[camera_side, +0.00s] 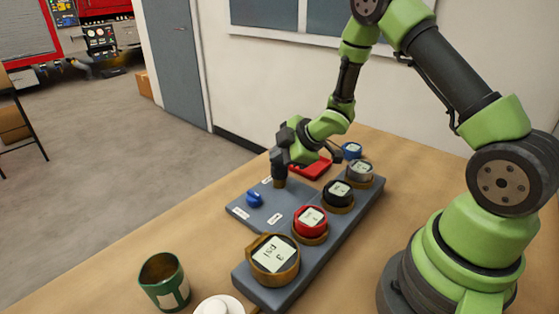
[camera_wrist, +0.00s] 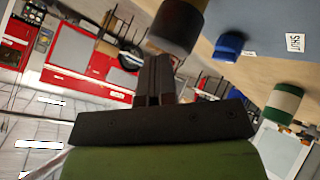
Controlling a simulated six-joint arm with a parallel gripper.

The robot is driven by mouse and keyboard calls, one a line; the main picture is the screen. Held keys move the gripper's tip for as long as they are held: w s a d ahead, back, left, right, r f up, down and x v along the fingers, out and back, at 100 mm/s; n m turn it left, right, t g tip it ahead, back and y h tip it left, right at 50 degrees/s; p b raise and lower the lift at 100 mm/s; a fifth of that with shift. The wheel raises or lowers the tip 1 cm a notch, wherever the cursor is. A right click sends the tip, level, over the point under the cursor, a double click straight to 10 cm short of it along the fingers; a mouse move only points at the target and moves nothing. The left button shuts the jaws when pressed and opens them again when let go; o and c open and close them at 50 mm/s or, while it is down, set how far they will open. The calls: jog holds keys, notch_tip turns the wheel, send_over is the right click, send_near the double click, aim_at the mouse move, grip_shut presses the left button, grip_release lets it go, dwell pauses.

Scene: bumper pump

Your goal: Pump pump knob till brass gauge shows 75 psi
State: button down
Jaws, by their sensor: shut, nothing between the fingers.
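The brass gauge (camera_side: 274,259) is the large brass-rimmed dial at the near end of the grey panel (camera_side: 285,215). Its white face shows "psi" and what looks like a single digit, too small to read surely. The pump knob (camera_side: 279,158) looks like a dark cylinder on a short brown stem, standing on the panel's far part. It also shows at the top of the wrist view (camera_wrist: 175,28). My gripper (camera_wrist: 158,60) is shut and empty, its fingertips close at the knob; I cannot tell whether they touch. In the side view my gripper (camera_side: 289,141) partly covers the knob.
A blue knob (camera_side: 254,198) sits on the panel near labels, one reading "SHUT" in the wrist view. Red (camera_side: 310,220), black (camera_side: 338,193), grey (camera_side: 360,170) and blue (camera_side: 351,150) gauges line the panel. A red tray (camera_side: 318,170) lies behind; a green mug (camera_side: 164,282) stands in front.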

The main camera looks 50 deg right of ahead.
aim_at(279, 166)
jog(key=shift+f, duration=0.35)
jog(key=shift+r, duration=0.1)
dwell(0.3)
jog(key=shift+r, duration=1.35)
jog(key=shift+r, duration=2.55)
